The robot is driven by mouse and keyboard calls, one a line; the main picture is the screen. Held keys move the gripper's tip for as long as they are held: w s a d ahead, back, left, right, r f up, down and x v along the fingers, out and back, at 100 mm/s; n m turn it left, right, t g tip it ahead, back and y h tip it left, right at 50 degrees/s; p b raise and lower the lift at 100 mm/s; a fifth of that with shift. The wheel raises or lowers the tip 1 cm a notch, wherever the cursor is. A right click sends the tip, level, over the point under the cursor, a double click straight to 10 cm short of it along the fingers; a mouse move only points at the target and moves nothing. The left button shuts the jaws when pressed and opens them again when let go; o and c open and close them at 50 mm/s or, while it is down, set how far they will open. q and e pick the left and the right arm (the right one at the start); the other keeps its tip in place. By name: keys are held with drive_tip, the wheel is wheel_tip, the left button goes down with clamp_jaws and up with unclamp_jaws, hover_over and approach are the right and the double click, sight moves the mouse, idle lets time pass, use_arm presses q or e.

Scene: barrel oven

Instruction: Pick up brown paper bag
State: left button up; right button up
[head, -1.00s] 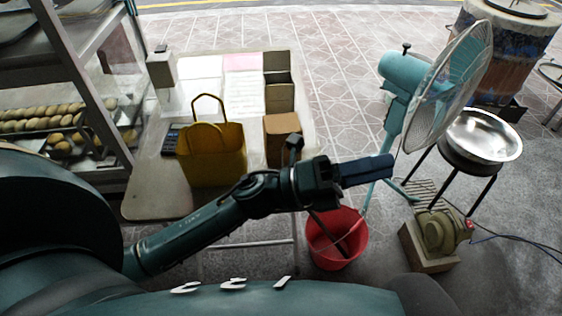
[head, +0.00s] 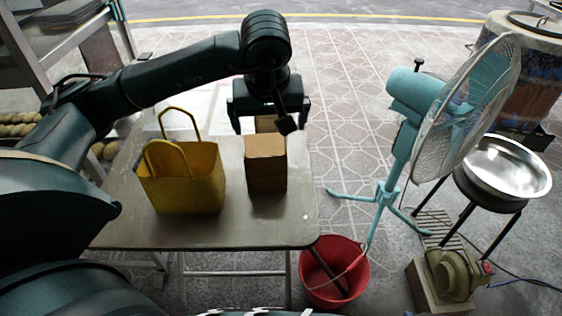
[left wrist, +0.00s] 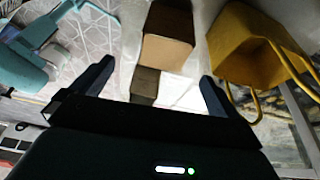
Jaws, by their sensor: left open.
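The brown paper bag (head: 266,168) stands upright on the table (head: 240,230), a small box-like shape to the right of a yellow bag. My left gripper (head: 269,118) is open, its fingers pointing down above and just behind the brown paper bag, apart from it. In the left wrist view the brown paper bag (left wrist: 167,48) is at top centre, beyond the space between the open fingers (left wrist: 156,75). Nothing is held. My right gripper is not in view.
The yellow bag (head: 184,185) with raised handles stands close left of the brown bag. A darker brown box (head: 266,124) is behind it, partly hidden by my gripper. A teal fan (head: 405,100) and red bucket (head: 333,275) stand right of the table.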

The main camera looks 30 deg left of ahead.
sight(264, 145)
use_arm(q)
drive_tip(key=x, duration=0.3)
drive_tip(key=a+x, duration=0.1)
drive_tip(key=x, duration=0.3)
drive_tip(key=shift+w+a+r, duration=0.1)
drive_tip(key=shift+a+r, duration=0.05)
drive_tip(key=shift+r, duration=0.1)
drive_tip(key=shift+a+x, duration=0.2)
drive_tip(key=shift+x, duration=2.65)
drive_tip(key=shift+w, duration=0.1)
drive_tip(key=shift+c, duration=0.4)
drive_tip(key=shift+r, duration=0.1)
drive_tip(key=c, duration=0.8)
drive_tip(key=shift+c, duration=0.2)
